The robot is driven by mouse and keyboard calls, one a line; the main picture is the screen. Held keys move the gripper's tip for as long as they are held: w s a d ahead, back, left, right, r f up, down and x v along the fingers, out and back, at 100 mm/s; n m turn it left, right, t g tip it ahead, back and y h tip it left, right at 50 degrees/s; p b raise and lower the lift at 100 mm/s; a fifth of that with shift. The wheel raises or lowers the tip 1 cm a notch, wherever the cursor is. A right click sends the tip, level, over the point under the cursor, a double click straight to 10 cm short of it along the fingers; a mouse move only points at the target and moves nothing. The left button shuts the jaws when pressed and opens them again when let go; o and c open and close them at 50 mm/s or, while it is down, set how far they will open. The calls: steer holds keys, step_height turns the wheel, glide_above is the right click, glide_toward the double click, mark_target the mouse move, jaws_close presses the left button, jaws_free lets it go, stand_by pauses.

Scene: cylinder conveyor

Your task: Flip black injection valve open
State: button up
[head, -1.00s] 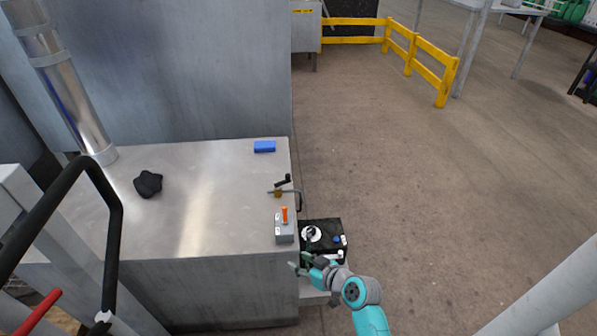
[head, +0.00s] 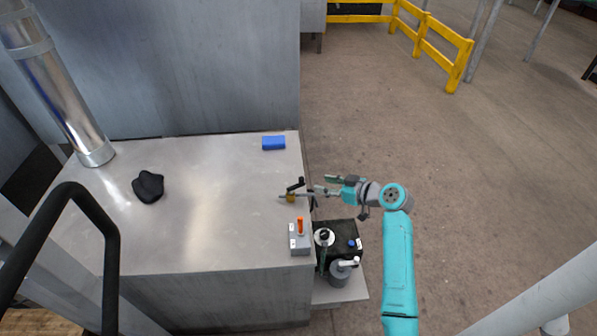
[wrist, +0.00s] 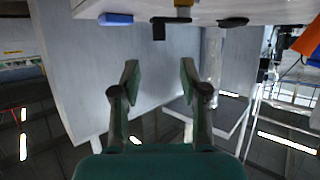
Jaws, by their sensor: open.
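The injection valve shows in the head view as a small brass body (head: 291,197) with a black handle (head: 296,184), near the right edge of the metal table. In the wrist view, its brass part (wrist: 183,12) is cut by the top edge, and a black piece (wrist: 158,30), likely the handle, is beside it. My gripper (head: 326,185) is just right of the valve, pointing left at it. In the wrist view, its two fingers (wrist: 160,72) are spread with nothing between them. Whether a finger touches the valve, I cannot tell.
A blue block (head: 273,143) and black cloth-like lump (head: 148,186) lie on the metal table (head: 225,190). A grey box with an orange lever (head: 300,227) stands near the front right corner. A black container (head: 345,235) and grey canister (head: 340,274) sit beside the table.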

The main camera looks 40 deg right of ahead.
mark_target(302, 178)
steer(key=x, duration=1)
steer(key=shift+w+f, duration=0.2)
steer(key=shift+w, duration=0.1)
jaws_close()
